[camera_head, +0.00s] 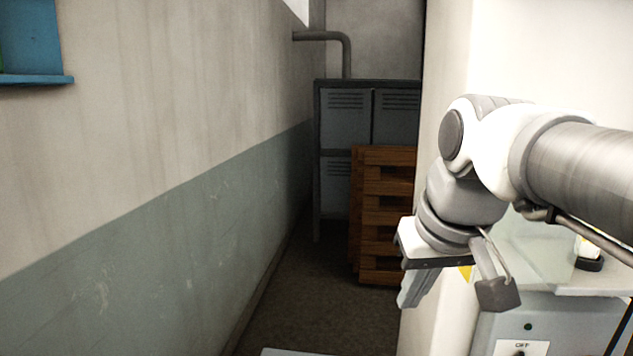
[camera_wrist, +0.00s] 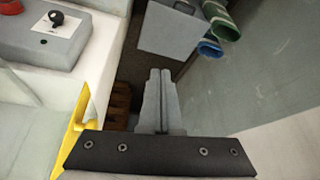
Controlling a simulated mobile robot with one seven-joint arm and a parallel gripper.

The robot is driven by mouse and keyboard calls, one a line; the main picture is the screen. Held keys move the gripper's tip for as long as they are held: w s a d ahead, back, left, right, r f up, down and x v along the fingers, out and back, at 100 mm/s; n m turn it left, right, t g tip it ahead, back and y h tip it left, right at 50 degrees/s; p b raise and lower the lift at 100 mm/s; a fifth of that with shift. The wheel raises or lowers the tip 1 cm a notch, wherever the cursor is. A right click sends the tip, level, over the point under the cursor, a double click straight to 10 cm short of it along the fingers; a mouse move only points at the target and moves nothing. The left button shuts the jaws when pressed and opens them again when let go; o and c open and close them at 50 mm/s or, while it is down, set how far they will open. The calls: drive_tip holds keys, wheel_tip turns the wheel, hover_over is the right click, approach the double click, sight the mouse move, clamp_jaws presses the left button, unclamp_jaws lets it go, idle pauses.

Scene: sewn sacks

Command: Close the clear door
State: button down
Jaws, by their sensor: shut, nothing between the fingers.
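A pale, see-through panel (camera_head: 538,248), which looks like the clear door, stands over the grey machine (camera_head: 560,325) at the lower right of the head view. My arm covers much of it, so I cannot tell how far it is open. My gripper (camera_head: 413,290) hangs left of the machine with its fingers pointing down. In the wrist view the fingers of my gripper (camera_wrist: 160,90) are together and empty. A yellow edge (camera_wrist: 76,125) beside a pale surface shows at the left of the wrist view, close to the gripper; whether it belongs to the door is unclear.
A wall (camera_head: 150,190) runs along the left. Stacked wooden pallets (camera_head: 385,215) and grey lockers (camera_head: 345,118) stand at the back.

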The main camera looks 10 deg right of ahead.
sight(495, 219)
drive_tip(key=w+d+r+g, duration=0.1)
drive_tip(key=w+d+r, duration=0.85)
drive_tip(key=r, duration=0.35)
wheel_tip(495, 219, down, 8)
drive_tip(key=b, duration=0.1)
drive_tip(key=shift+w+d, duration=0.15)
drive_tip(key=shift+w, duration=0.05)
drive_tip(key=shift+s, duration=0.15)
